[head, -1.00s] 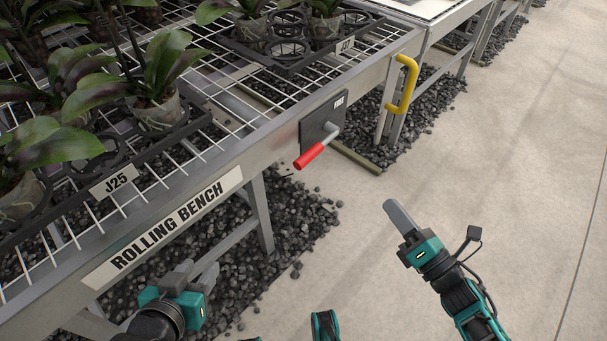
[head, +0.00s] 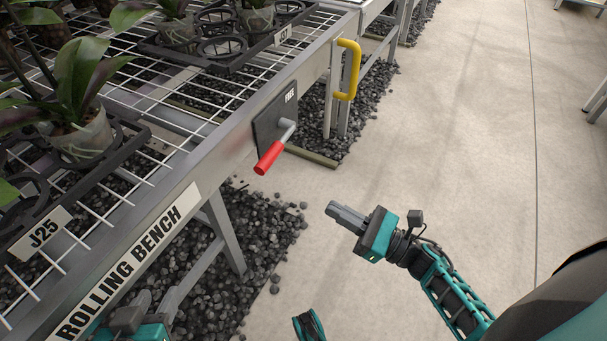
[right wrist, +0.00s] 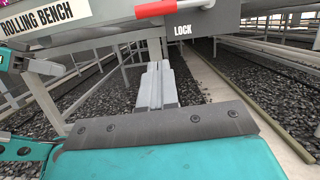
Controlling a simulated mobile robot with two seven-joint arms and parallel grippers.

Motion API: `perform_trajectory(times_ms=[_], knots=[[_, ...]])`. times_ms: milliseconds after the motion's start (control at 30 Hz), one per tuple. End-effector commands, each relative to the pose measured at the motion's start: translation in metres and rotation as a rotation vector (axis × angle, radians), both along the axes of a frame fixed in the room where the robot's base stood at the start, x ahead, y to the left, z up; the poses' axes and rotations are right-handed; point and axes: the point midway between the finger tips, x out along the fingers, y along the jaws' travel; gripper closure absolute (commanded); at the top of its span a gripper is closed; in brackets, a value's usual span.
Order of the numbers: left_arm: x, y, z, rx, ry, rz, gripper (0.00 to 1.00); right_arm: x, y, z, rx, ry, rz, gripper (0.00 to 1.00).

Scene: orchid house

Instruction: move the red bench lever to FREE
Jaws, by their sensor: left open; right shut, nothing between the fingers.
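The red bench lever (head: 271,155) sticks out from a dark plate (head: 274,112) on the bench's side rail, its red grip pointing down and left, away from the word FREE at the plate's top. In the right wrist view the red grip (right wrist: 160,9) shows at the top edge, with LOCK on the plate below it. My right gripper (head: 331,209) is shut and empty, below and right of the lever and apart from it. Its fingers show in the right wrist view (right wrist: 156,68). My left gripper (head: 155,300) is open at the bottom left, partly cut off, beside the bench.
The rolling bench (head: 125,265) carries potted orchids in black trays on a wire top. A yellow handle (head: 347,70) stands on the rail beyond the lever. Gravel (head: 255,230) lies under the bench. The concrete floor (head: 470,120) to the right is clear.

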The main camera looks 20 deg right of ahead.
Motion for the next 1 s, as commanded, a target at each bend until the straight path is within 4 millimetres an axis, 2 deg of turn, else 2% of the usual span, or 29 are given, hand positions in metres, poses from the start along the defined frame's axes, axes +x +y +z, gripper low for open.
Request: perform_trajectory(times_ms=[167, 500, 700, 1000], knots=[[0.000, 0.001, -0.001, 0.002, 0.001, 0.002, 0.57, 0.019, 0.016, 0.007, 0.003, -0.004, 0.001, 1.00], [0.000, 0.002, -0.004, 0.003, 0.003, 0.003, 0.57, 0.075, 0.059, 0.024, 0.004, -0.003, 0.000, 1.00], [0.001, 0.003, 0.004, 0.004, -0.002, 0.006, 0.57, 0.086, 0.068, 0.049, 0.001, -0.002, 0.000, 1.00], [0.000, 0.004, -0.001, 0.007, 0.006, 0.008, 0.57, 0.090, 0.072, 0.057, 0.001, 0.001, -0.001, 1.00]])
